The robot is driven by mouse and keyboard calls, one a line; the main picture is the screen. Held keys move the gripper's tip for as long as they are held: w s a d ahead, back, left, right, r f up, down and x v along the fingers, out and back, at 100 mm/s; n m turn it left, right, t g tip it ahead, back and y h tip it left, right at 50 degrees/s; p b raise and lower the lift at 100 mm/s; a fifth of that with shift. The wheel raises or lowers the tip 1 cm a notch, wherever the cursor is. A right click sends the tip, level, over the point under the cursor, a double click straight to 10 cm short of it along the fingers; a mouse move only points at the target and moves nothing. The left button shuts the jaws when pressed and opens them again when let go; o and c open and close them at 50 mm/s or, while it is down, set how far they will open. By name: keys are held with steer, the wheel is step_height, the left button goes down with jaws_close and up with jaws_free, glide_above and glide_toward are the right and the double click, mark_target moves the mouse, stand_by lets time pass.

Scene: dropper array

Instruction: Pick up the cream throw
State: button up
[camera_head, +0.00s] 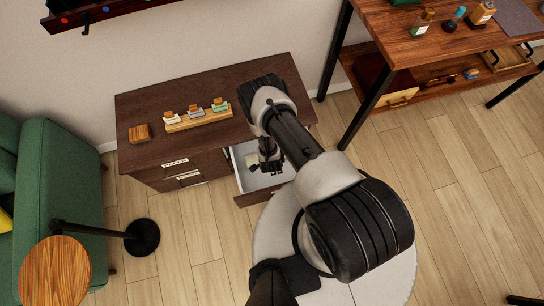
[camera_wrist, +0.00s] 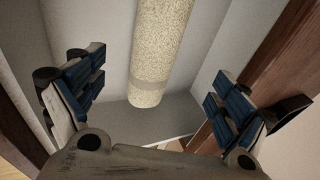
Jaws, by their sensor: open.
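The cream throw (camera_wrist: 160,45) shows in the wrist view as a speckled cream roll lying lengthwise in an open drawer with pale inner walls. Its near end lies between the two finger pads, with a gap on each side, and its far end runs out of the top of the picture. My gripper (camera_wrist: 155,85) is open, with one blue-padded finger left of the roll and one right of it. In the head view my gripper (camera_head: 270,165) reaches down into the open drawer (camera_head: 240,178). A small cream patch (camera_head: 252,158) beside it seems to be the throw, mostly hidden.
The drawer belongs to a dark wooden cabinet (camera_head: 140,107). On its top are a small wooden block (camera_head: 140,133) and a wooden rack (camera_head: 185,124) with several small items. A green sofa (camera_head: 60,180) and a round side table (camera_head: 55,270) stand left. A workbench (camera_head: 400,50) stands right.

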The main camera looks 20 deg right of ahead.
steer(key=b+x, duration=0.1)
steer(key=x, duration=0.3)
steer(key=shift+f+b, duration=0.25)
steer(key=shift+b, duration=0.1)
steer(key=b+x, duration=0.2)
steer(key=x, duration=0.1)
steer(key=b+x, duration=0.1)
steer(key=shift+s+a+f, duration=0.15)
steer(key=shift+a+f, duration=0.15)
steer(key=shift+f, duration=0.05)
steer(key=shift+w+d+f, duration=0.1)
steer(key=shift+w+f, duration=0.15)
steer(key=shift+f, duration=0.1)
steer(key=shift+c, duration=0.4)
steer(key=c, duration=1.2)
